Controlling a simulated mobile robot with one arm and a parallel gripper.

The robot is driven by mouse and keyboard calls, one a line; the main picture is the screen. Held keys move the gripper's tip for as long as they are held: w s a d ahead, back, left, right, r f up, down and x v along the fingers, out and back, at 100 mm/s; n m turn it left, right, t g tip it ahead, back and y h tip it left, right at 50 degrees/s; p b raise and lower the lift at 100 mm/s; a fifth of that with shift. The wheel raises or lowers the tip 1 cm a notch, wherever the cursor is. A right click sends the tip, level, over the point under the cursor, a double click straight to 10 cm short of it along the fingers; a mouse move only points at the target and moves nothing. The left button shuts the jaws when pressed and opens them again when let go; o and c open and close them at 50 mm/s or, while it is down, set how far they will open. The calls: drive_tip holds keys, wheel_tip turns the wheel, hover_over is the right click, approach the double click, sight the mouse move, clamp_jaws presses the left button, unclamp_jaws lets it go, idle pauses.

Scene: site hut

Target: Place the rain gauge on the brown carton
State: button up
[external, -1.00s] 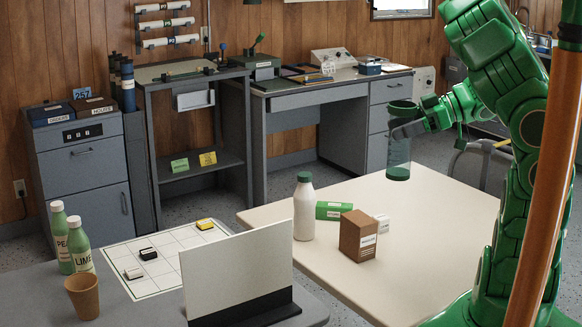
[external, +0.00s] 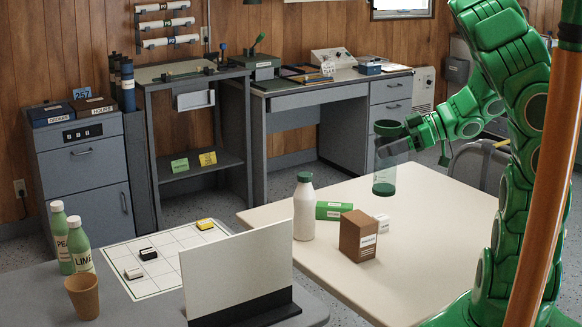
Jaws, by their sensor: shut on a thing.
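The rain gauge (external: 384,175) is a clear cylinder with a green rim and a green base. It is upright in my gripper (external: 392,147), which is shut around its upper part. It appears above the far part of the cream table; whether its base touches the tabletop I cannot tell. The brown carton (external: 352,238) stands on the cream table, in front of the gauge and to its left in the picture. It has a white label on one side, and its top is bare.
A white bottle (external: 304,212) with a green cap, a green box (external: 329,211) and a small white box (external: 382,222) stand close around the carton. The cream table (external: 440,225) is clear to the right. A white upright panel (external: 238,271) stands nearer the camera.

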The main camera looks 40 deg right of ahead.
drive_tip(key=w+f, duration=0.7)
drive_tip(key=w, duration=0.2)
drive_tip(key=shift+d+f, duration=0.15)
drive_tip(key=shift+d, duration=0.3)
drive_tip(key=shift+f, duration=0.1)
drive_tip(key=shift+w+f, duration=0.1)
drive_tip(key=shift+f, duration=1.7)
drive_tip(key=o, duration=1)
drive_tip(key=shift+o, duration=0.2)
